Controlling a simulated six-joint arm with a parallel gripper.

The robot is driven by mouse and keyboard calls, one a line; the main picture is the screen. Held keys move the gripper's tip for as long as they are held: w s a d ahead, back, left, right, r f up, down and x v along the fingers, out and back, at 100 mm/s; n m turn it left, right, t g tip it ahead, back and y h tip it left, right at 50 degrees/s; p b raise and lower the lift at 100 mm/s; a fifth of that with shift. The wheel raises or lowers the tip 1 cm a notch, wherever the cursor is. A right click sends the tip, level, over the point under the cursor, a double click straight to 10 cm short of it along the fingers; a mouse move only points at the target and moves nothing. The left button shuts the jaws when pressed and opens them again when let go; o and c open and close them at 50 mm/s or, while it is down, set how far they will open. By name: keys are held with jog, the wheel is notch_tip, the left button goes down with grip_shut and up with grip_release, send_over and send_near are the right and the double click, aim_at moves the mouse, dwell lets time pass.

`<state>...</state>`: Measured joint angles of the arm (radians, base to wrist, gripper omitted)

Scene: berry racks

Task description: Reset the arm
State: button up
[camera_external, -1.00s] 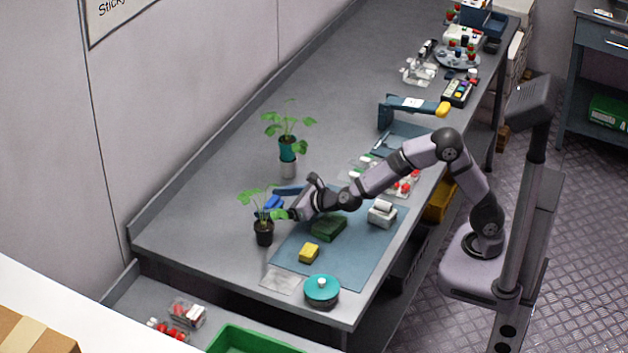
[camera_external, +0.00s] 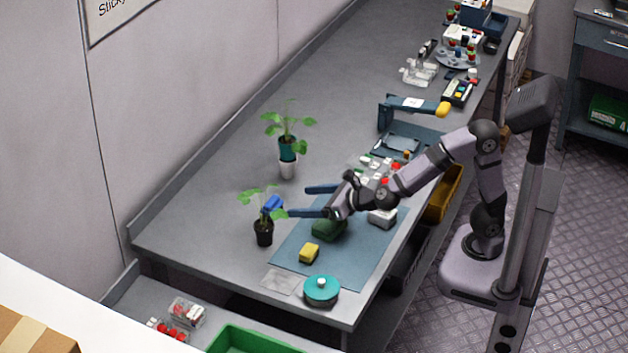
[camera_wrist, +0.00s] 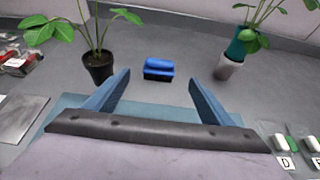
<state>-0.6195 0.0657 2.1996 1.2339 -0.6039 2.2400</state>
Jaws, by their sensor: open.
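My gripper (camera_external: 305,200) is open and empty, with its two blue fingers spread and pointing left over the bench. It is above the blue-grey mat (camera_external: 352,258), near the dark green block (camera_external: 328,230). In the wrist view the fingers of my gripper (camera_wrist: 158,92) are wide apart. A blue block (camera_wrist: 158,68) lies on the bench beyond them, between two potted plants. The blue block (camera_external: 272,204) also shows beside the black-potted plant (camera_external: 264,230) in the external view.
A second plant in a teal and white pot (camera_external: 288,160) stands farther back. A yellow block (camera_external: 309,253), a teal round lidded dish (camera_external: 321,290) and a small white device (camera_external: 383,216) are nearby. Clear punnets (camera_external: 375,168) lie behind the arm. The bench's left side is mostly clear.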

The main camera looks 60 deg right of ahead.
dwell(0.3)
jog(key=shift+w+a+r+n+p, duration=0.1)
jog(key=shift+r+n+p, duration=0.4)
jog(key=shift+n, duration=0.1)
jog(key=s+d+n+g+p, duration=0.4)
jog(key=s+d+n, duration=0.3)
jog(key=n, duration=0.3)
jog(key=s+d+n+g+h+p, duration=0.1)
jog(key=s+d+n+g+p, duration=0.4)
jog(key=n, duration=0.6)
jog(key=s+d+n+g+p, duration=0.4)
jog(key=s+d+n+p, duration=0.3)
jog(key=s+d+n, duration=0.2)
jog(key=shift+s+d+f+n+g+h, duration=0.1)
jog(key=shift+s+d+n+g+h, duration=0.25)
jog(key=shift+s+n, duration=0.6)
jog(key=s+a+f+n, duration=0.1)
jog(key=s+a+f+n+y+b, duration=0.1)
jog(key=s+f, duration=0.1)
jog(key=shift+s+a+n, duration=0.15)
jog(key=shift+a+n, duration=0.1)
jog(key=shift+a, duration=0.1)
jog(key=shift+s+a+f+y, duration=0.25)
jog(key=shift+a+f+y, duration=0.1)
jog(key=shift+a, duration=0.05)
